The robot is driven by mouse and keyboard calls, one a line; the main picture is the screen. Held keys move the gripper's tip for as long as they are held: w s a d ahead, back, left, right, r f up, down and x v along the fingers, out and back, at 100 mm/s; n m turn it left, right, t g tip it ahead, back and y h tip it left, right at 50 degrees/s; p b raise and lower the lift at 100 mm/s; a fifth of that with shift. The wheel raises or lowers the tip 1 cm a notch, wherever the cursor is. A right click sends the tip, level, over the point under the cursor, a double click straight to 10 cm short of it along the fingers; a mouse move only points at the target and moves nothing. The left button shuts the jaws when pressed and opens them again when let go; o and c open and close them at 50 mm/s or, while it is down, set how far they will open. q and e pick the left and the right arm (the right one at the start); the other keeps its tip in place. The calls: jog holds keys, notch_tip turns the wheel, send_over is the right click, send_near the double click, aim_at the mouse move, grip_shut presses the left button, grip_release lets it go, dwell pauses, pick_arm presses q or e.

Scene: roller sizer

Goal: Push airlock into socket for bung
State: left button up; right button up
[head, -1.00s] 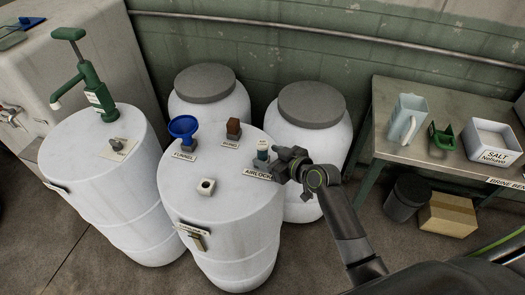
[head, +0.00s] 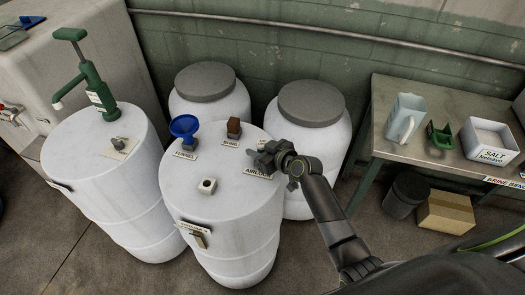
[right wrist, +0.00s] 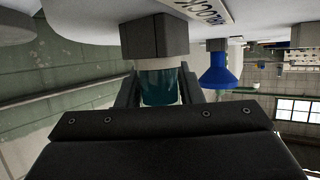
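The airlock, a teal see-through cylinder (right wrist: 160,86), meets a dark grey block (right wrist: 155,36) in the right wrist view, which looks upside down. My right gripper (head: 257,158) is at the AIRLOCK label on the middle barrel and mostly hides the airlock in the head view. Its fingers (right wrist: 160,92) stand on both sides of the airlock; whether they press on it I cannot tell. A small pale block with a dark hole (head: 207,186), apparently the bung socket, sits on the same barrel top, left of the gripper and nearer the front. My left gripper is out of view.
A blue funnel (head: 184,127) and a brown bung (head: 234,127) stand behind the socket on the barrel top (head: 190,205); the funnel also shows in the wrist view (right wrist: 219,70). A green pump (head: 88,75) tops the left barrel. A bench (head: 400,149) stands right.

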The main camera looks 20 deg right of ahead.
jog(key=c, duration=0.4)
jog(key=shift+o, duration=0.2)
notch_tip(320, 180, up, 10)
jog(key=shift+r, duration=0.1)
